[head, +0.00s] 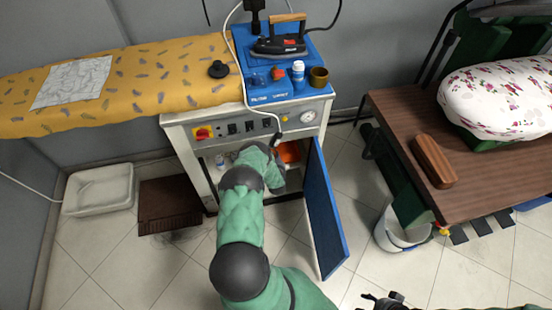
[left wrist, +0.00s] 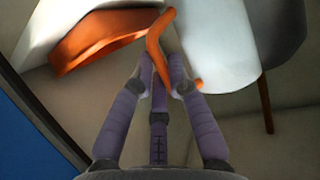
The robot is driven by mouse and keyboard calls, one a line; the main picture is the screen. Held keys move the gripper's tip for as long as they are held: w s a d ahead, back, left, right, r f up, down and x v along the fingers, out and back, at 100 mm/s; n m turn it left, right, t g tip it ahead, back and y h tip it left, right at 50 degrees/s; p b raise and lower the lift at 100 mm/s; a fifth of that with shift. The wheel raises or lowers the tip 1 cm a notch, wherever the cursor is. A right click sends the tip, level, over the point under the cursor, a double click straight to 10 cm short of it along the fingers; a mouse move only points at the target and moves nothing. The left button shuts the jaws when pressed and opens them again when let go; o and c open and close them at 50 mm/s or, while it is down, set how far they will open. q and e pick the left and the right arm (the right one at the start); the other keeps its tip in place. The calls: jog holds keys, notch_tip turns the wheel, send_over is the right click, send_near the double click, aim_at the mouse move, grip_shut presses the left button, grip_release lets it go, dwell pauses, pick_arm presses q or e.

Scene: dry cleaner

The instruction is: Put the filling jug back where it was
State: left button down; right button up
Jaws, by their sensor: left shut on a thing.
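The filling jug, with a white body (left wrist: 215,50) and an orange handle (left wrist: 157,48), fills the upper part of the left wrist view. My left gripper (left wrist: 161,82) is shut on the orange handle. In the head view my left arm reaches into the open cabinet (head: 200,178) under the ironing unit, and the forearm hides most of the gripper and jug. An orange patch (head: 290,152) shows just beyond my wrist there; I cannot tell whether it belongs to the jug. Part of my right gripper (head: 384,301) shows at the bottom edge, its fingers unclear.
The blue cabinet door (head: 328,215) stands open right of my arm. A small white bottle (head: 220,161) stands inside, left of my wrist. An orange-edged object (left wrist: 100,40) lies left of the jug. A brown table (head: 400,110) and white bucket (head: 398,235) are to the right.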

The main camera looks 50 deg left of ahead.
pick_arm(q)
jog(key=shift+f, duration=0.1)
jog(key=c, duration=1.2)
grip_release()
jog(key=shift+s+d+r, duration=0.15)
jog(key=shift+d+r, duration=0.05)
jog(key=shift+r, duration=0.05)
jog(key=shift+p+v, duration=2.6)
jog(key=shift+v, duration=3.1)
